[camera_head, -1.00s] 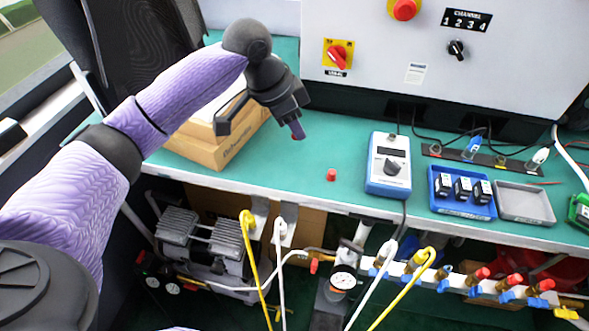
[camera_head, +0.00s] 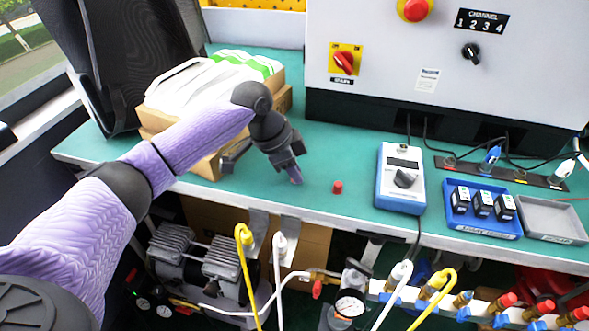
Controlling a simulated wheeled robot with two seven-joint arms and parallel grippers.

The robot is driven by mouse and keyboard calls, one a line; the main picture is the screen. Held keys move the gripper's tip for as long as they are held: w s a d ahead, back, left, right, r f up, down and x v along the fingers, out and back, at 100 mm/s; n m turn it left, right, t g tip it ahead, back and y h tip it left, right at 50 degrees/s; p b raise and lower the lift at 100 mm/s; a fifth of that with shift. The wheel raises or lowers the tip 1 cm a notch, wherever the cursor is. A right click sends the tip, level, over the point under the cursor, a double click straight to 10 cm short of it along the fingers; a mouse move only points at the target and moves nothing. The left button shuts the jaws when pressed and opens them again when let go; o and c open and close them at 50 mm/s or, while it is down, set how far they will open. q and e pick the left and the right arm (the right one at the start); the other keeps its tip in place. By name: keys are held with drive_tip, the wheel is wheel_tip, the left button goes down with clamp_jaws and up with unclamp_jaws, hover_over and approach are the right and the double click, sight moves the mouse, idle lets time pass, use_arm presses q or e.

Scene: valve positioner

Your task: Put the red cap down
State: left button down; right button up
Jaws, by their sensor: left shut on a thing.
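My left gripper (camera_head: 293,170) reaches in from the left and points down, low over the green bench top (camera_head: 330,150). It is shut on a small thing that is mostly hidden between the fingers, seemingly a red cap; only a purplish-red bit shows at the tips. I cannot tell whether it touches the bench. Another small red cap (camera_head: 337,187) stands on the bench a little to the right of the fingertips, apart from them. My right gripper is not in view.
A blue-and-white meter (camera_head: 400,178) stands to the right, then a blue tray (camera_head: 485,222) with small dark parts and a grey tray (camera_head: 553,219). Cardboard boxes (camera_head: 205,165) are behind my left arm. A control cabinet (camera_head: 390,60) stands at the back. Bench around the caps is clear.

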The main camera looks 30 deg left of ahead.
use_arm(q)
drive_tip(key=c, duration=0.6)
unclamp_jaws()
drive_tip(key=shift+c, duration=0.2)
drive_tip(key=shift+o, duration=0.2)
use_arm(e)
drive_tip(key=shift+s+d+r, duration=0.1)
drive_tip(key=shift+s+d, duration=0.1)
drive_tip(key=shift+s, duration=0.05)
use_arm(q)
drive_tip(key=shift+r, duration=0.3)
drive_tip(key=p+v, duration=0.5)
drive_tip(key=v, duration=0.6)
drive_tip(key=shift+s+r+p, duration=0.2)
drive_tip(key=shift+r+p, duration=0.05)
drive_tip(key=shift+p, duration=0.1)
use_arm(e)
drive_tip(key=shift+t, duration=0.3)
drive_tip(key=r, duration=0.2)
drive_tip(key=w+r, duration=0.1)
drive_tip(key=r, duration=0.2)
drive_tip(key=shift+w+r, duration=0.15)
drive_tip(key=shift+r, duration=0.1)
use_arm(q)
drive_tip(key=shift+a, duration=0.1)
